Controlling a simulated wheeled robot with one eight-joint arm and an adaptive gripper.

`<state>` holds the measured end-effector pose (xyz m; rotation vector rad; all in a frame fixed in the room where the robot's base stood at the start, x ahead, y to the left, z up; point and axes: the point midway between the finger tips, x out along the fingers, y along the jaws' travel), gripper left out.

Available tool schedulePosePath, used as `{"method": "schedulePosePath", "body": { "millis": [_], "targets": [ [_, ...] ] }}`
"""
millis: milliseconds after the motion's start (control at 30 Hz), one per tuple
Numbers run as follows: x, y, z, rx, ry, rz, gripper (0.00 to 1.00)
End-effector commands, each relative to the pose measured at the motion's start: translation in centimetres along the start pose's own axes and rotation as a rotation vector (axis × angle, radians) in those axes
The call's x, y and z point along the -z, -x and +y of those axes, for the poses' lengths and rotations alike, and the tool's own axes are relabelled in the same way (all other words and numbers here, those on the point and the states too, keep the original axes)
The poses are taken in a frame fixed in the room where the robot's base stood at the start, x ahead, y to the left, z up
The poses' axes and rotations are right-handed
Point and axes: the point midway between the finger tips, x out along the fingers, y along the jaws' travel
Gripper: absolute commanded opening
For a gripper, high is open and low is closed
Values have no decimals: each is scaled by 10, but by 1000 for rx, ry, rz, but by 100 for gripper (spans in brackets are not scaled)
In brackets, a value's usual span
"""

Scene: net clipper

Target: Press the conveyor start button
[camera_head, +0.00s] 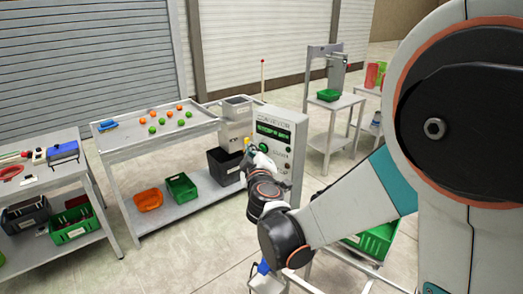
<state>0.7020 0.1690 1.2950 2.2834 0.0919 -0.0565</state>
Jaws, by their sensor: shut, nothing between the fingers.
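The conveyor control box (295,140) is a pale upright panel in the middle of the head view, marked CONVEYOR. It has a lit green display (272,133). A small green spot (263,147) shows below the display; I cannot tell for sure whether it is the start button. My gripper (248,150) is small in view at the left edge of the panel's front, with its fingers shut and empty. My gripper and wrist cover the lower left of the panel. I cannot tell whether the fingers touch the panel.
A table (112,140) at left holds orange and green round pieces; an orange bin (148,200), a green bin (181,187) and a black bin (222,167) sit below. Another workbench (62,178) stands far left. A stand with a green tray (328,95) is behind right.

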Motion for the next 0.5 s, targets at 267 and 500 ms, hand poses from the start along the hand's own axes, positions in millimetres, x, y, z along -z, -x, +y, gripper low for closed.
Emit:
{"method": "schedulePosePath", "body": {
  "millis": [267,500],
  "targets": [
    [-1,-2,1,0,0,-1,0],
    [-3,-4,2,-1,0,-1,0]
  ]
}}
